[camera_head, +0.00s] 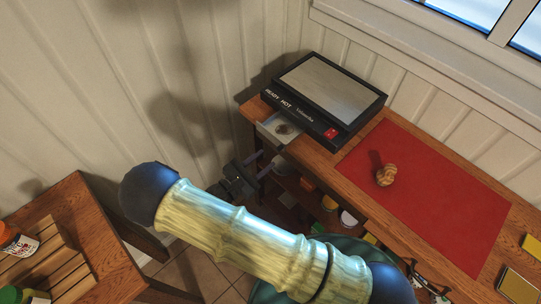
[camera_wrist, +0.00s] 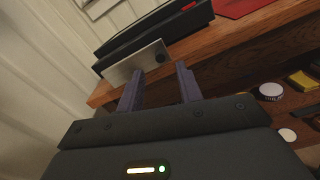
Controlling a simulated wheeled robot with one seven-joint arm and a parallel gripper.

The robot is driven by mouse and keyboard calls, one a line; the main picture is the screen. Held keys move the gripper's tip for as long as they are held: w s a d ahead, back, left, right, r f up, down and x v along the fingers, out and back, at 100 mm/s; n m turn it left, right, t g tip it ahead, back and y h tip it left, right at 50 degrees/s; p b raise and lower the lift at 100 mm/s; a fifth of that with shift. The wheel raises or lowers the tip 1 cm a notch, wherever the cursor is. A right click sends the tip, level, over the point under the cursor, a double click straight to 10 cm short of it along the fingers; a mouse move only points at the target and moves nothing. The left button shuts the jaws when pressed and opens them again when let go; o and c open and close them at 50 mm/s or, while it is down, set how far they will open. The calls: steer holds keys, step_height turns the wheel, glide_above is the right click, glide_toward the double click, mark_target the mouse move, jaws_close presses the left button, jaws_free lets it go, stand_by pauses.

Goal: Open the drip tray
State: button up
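The black griddle (camera_head: 320,98) stands on the wooden counter with a red switch on its front. Its pale drip tray (camera_head: 268,130) sticks out from the front left, partly pulled out, with a dark round spot inside. The tray's light face (camera_wrist: 135,66) also shows in the wrist view, with a small dark round part near its right end. My gripper (camera_head: 256,167) is just in front of and below the tray. In the wrist view its two fingers (camera_wrist: 159,72) are apart with nothing held between them. Whether a finger touches the tray cannot be told.
A red mat (camera_head: 435,190) with a brown, rounded item (camera_head: 386,175) on it covers the counter to the right. The counter edge (camera_wrist: 235,55) lies close to my fingers. Shelves below hold several containers. A wooden side table (camera_head: 75,235) stands at the left.

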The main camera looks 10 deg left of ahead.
steer(key=b+v, duration=0.2)
steer(key=v, duration=1)
steer(key=shift+s, duration=0.15)
steer(key=shift+a, duration=0.15)
steer(key=w+d+r+m+g+y+p, duration=0.1)
steer(key=w+d+r+m+g, duration=0.15)
steer(key=d+m+g, duration=0.4)
steer(key=w+d+r+m+g, duration=0.2)
steer(key=d+r+m+g, duration=0.15)
steer(key=d+g, duration=0.55)
steer(key=d+r+m+t+y+p, duration=0.1)
steer(key=d+r+m+t+y, duration=0.1)
steer(key=d+r+m+y, duration=0.3)
steer(key=s+d+r+m+t+y+p, duration=0.1)
steer(key=d+r+m+y, duration=0.4)
steer(key=d+m, duration=0.5)
steer(key=shift+s+d+r+t, duration=0.25)
steer(key=shift+d+r+t, duration=0.15)
steer(key=shift+d, duration=0.45)
